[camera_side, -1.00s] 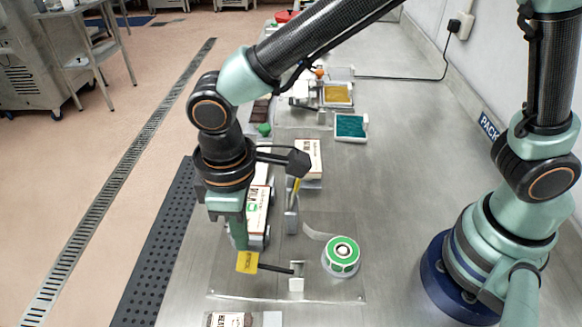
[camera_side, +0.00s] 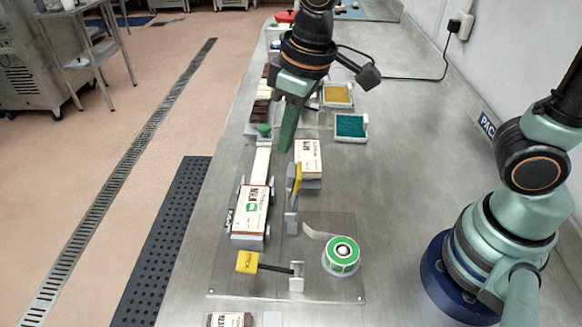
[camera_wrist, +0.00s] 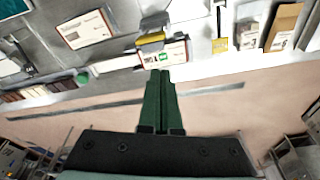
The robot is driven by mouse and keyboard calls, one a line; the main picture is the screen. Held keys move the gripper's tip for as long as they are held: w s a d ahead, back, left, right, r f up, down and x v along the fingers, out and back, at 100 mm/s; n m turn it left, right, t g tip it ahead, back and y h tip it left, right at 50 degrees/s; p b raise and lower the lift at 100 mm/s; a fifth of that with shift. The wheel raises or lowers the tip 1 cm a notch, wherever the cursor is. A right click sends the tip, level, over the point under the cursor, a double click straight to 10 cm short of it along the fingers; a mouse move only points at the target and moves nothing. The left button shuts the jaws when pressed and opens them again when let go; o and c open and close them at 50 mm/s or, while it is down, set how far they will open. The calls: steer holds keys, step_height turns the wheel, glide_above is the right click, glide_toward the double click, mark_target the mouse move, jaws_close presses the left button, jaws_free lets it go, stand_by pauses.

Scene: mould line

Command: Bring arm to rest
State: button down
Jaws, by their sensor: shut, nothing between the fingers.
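My gripper (camera_side: 287,128) is shut and empty. In the side view it hangs above the far middle part of the steel bench, with its green fingers pointing down. In the wrist view its two green fingers (camera_wrist: 161,85) lie side by side with nothing between them. No rest stand or marked resting place can be made out.
A boxed bar (camera_side: 251,208) lies in a holder near the bench's left edge. Another box (camera_side: 308,158) stands behind it. A teal tray (camera_side: 351,127) stands right of my gripper.

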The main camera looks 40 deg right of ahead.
steer(key=s+d+r+m+t, duration=0.1)
steer(key=d+r+m, duration=0.1)
steer(key=d, duration=0.6)
steer(key=s+d+r+m+t+h, duration=0.1)
steer(key=s+d+r+m+t, duration=0.1)
steer(key=d, duration=0.6)
steer(key=shift+d+m, duration=0.25)
steer(key=shift+m, duration=0.35)
steer(key=c, duration=1.5)
jaws_free()
steer(key=shift+r, duration=0.15)
steer(key=shift+c, duration=0.2)
